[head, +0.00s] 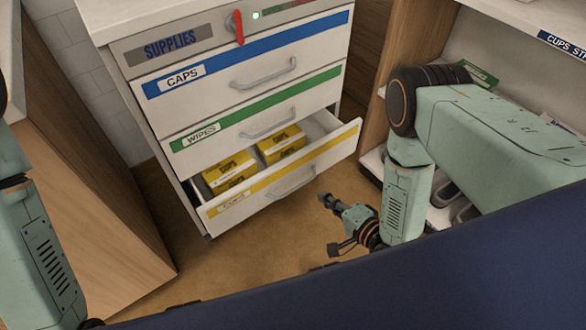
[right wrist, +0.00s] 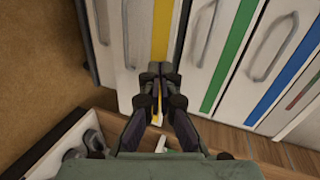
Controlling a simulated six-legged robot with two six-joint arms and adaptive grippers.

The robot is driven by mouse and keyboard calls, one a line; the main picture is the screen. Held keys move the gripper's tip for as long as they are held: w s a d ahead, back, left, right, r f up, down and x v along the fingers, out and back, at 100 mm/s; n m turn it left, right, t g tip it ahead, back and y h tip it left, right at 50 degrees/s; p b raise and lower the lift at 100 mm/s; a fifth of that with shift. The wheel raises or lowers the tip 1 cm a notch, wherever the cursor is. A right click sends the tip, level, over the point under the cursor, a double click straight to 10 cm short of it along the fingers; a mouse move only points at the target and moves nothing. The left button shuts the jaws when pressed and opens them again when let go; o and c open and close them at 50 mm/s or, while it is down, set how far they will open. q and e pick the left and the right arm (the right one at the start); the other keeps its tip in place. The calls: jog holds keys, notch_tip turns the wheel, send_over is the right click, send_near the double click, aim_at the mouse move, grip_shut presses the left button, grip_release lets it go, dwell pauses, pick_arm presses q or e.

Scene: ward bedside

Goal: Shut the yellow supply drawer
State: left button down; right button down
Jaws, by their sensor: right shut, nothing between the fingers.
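My right gripper (head: 327,199) is shut and empty, just right of and below the drawer front in the head view. In the right wrist view the closed fingertips (right wrist: 155,76) overlap the yellow stripe (right wrist: 160,38), with the drawer handle (right wrist: 131,35) to their left. I cannot tell whether they touch the front. My left arm shows at the left edge; its gripper is out of view.
The blue CAPS drawer (head: 245,66) and green WIPES drawer (head: 255,117) above are shut. A red lever (head: 237,27) and green light are on the cabinet top panel. An open wooden shelf (head: 415,30) stands right. Brown floor (head: 240,250) lies clear before the drawer.

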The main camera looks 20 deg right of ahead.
jog(key=m, duration=0.1)
jog(key=b, duration=0.5)
send_near(287, 165)
jog(key=x, duration=0.5)
jog(key=shift+w+f, duration=0.15)
jog(key=shift+f, duration=0.25)
jog(key=shift+w+a+r+b, duration=0.1)
jog(key=shift+w+a+b, duration=0.15)
jog(key=shift+w, duration=0.3)
